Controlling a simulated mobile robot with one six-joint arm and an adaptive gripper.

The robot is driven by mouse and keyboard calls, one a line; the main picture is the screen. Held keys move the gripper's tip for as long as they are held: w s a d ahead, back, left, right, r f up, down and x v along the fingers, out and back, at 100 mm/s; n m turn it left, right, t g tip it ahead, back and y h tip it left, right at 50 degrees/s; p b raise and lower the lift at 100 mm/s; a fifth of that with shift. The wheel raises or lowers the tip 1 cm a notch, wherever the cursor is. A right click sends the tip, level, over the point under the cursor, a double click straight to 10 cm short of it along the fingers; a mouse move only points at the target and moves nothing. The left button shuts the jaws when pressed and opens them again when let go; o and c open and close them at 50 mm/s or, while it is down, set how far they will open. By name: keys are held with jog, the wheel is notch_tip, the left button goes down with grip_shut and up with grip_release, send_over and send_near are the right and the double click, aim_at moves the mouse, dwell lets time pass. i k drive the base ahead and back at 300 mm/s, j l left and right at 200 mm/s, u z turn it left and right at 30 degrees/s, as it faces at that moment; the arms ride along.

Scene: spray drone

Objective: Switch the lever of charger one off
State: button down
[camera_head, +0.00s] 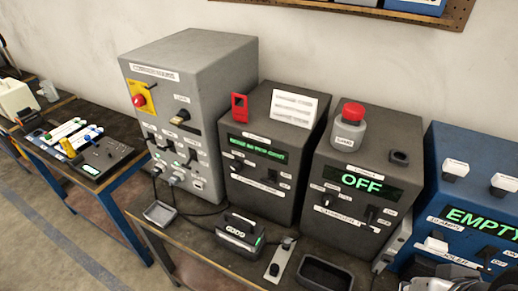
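Two dark grey boxes with green displays stand side by side on the bench. The left dark box (262,158) shows a line of small green text, and a black lever (272,177) is at the lower right of its front. The right dark box (352,184) shows OFF, with a black lever (370,214) below the display. The labels are too small to tell surely which is charger one. Part of my arm (450,281) shows at the bottom right edge. The gripper's fingers cannot be made out, nor whether they are open or shut.
A red-capped bottle (349,127) stands on the right dark box, and a white sign and red piece are on the left one. A battery-like block (240,235) and an empty black tray (325,274) lie in front. A blue box (462,205) reads EMPTY.

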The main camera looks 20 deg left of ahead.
aim_at(268, 180)
jog(key=i+j, duration=0.1)
jog(key=j, duration=0.25)
jog(key=j+u, duration=0.15)
jog(key=j, duration=0.25)
jog(key=i+j, duration=0.2)
jog(key=i+j+u, duration=0.15)
jog(key=j, duration=0.7)
jog(key=i+u, duration=0.05)
